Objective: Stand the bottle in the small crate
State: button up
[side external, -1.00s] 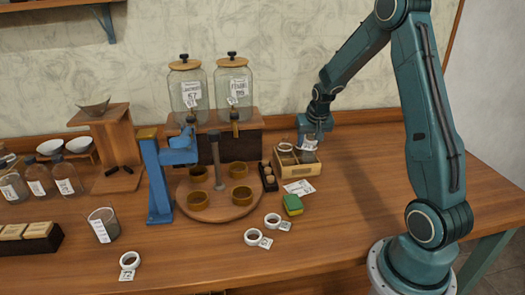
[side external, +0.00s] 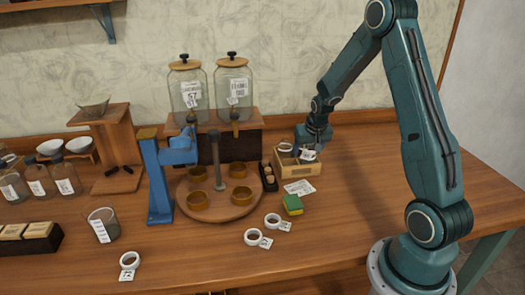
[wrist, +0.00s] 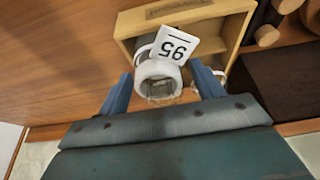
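The small crate (side external: 296,170) is a light wooden box at the back right of the bench; its rim and label also show in the wrist view (wrist: 178,10). A bottle with a white collar and a tag reading 95 (wrist: 160,78) is at the crate, its lower part mostly hidden. The bottle's tag also shows in the side view (side external: 308,155). My gripper (wrist: 163,77) is at the crate, its blue fingers spread either side of the bottle with gaps visible. I cannot tell whether the bottle touches the crate floor.
Another white collar (side external: 286,147) shows at the crate's left. A dark rack (side external: 269,177) with small corks stands close left, beside the round wooden stand (side external: 216,207). A paper card (side external: 299,187) and a green-yellow sponge (side external: 292,205) lie in front. The bench to the right is clear.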

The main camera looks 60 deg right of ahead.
jog(key=shift+r, duration=0.1)
jog(key=shift+v, duration=1)
jog(key=v, duration=1)
jog(key=shift+r, duration=0.1)
jog(key=s+a+r+n+t+y, duration=0.1)
jog(key=s+a+r+n, duration=0.2)
jog(key=a, duration=0.5)
jog(key=s+a+r+n, duration=0.1)
jog(key=s+a+r, duration=0.1)
jog(key=a+r, duration=0.45)
jog(key=s+a+n+t+y, duration=0.1)
jog(key=s+a+n, duration=0.4)
jog(key=s+a, duration=0.6)
jog(key=shift+s+r+y, duration=0.45)
jog(key=shift+s+y, duration=0.15)
jog(key=shift+s, duration=0.1)
